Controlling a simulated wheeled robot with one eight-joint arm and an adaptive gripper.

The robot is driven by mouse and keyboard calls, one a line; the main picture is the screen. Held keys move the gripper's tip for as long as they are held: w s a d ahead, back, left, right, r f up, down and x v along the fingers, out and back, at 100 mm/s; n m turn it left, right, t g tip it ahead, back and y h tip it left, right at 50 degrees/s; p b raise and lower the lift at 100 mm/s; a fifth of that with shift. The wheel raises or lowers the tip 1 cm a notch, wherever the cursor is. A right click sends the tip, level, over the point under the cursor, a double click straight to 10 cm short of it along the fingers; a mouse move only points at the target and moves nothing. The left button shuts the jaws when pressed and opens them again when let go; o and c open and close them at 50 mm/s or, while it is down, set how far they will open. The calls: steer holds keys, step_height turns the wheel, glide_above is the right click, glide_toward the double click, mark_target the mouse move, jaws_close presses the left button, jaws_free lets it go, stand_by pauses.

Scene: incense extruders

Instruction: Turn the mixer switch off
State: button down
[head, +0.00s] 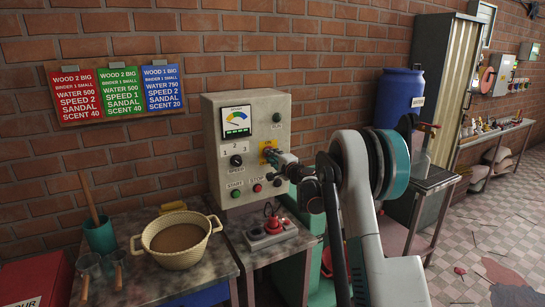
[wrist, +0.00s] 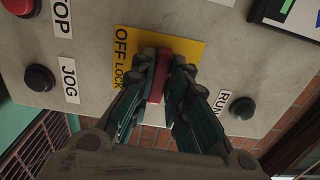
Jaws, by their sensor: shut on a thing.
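The mixer switch is a red handle (wrist: 160,82) on a yellow plate (wrist: 190,50) marked OFF and LOCK. In the wrist view my gripper (wrist: 160,75) is shut on the red handle, one finger on each side. The handle runs roughly up and down in that view, beside the OFF lettering; I cannot tell its exact setting. In the head view the yellow plate (head: 266,150) is on the right part of the grey control panel (head: 222,187). My gripper (head: 282,160) reaches it from the right and hides most of the switch.
A RUN button (head: 277,117) sits above the switch, with START (head: 235,193) and STOP (head: 257,188) buttons below. A basket (head: 178,240) is at left. A blue barrel (head: 398,97) stands behind my arm.

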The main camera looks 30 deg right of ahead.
steer(key=shift+f+n, duration=0.1)
steer(key=shift+n, duration=0.2)
steer(key=c, duration=1.6)
jaws_free()
steer(key=shift+o, duration=0.2)
steer(key=s, duration=1.2)
steer(key=shift+d, duration=0.2)
